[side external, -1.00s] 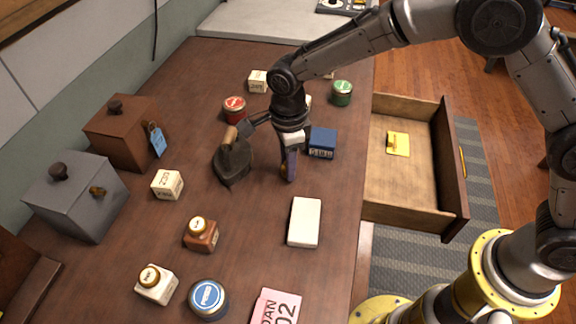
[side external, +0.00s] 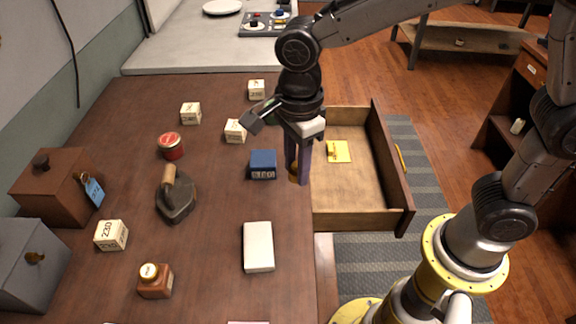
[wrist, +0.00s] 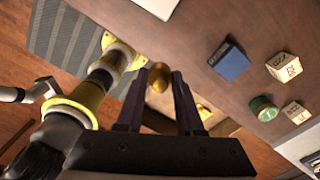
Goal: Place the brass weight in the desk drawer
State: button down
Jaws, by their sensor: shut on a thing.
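The brass weight (side external: 294,175) is small, gold and rounded. My gripper (side external: 298,178) is shut on it, with the fingers pointing down, and it also shows between the fingers in the wrist view (wrist: 159,77). In the side view the fingertips appear beside the left edge of the desk drawer, near the desk's edge; their exact height is unclear. The desk drawer (side external: 345,198) is wooden and pulled open to the right of the desk. A yellow card with a small yellow piece on it (side external: 340,151) lies in its far part. The near part of the drawer floor is bare.
A blue block (side external: 263,165) and a white box (side external: 258,247) stand on the desk (side external: 215,240), left of my gripper. An iron (side external: 175,198), a red tin (side external: 171,146) and several cream blocks stand farther left. A green tin (wrist: 264,108) shows in the wrist view.

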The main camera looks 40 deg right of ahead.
jog(key=shift+w+a+n, duration=0.1)
jog(key=shift+w+n, duration=0.05)
jog(key=shift+n, duration=0.15)
jog(key=shift+f+n, duration=0.25)
jog(key=shift+n, duration=0.15)
jog(key=s+d+f+m, duration=0.1)
jog(key=s+d+f, duration=0.35)
jog(key=d, duration=0.35)
jog(key=s+d+f, duration=0.3)
jog(key=d+f, duration=0.2)
jog(key=d, duration=0.2)
jog(key=s+d+f+m, duration=0.1)
jog(key=s+d+f, duration=0.35)
jog(key=d, duration=0.35)
send_over(354, 187)
jog(key=s, duration=0.1)
jog(key=f, duration=0.8)
jog(key=shift+s+a+f, duration=0.1)
jog(key=shift+a+f, duration=0.1)
jog(key=shift+f, duration=0.05)
jog(key=shift+w+d+f, duration=0.2)
jog(key=shift+w+f, duration=0.45)
jog(key=shift+f, duration=1.6)
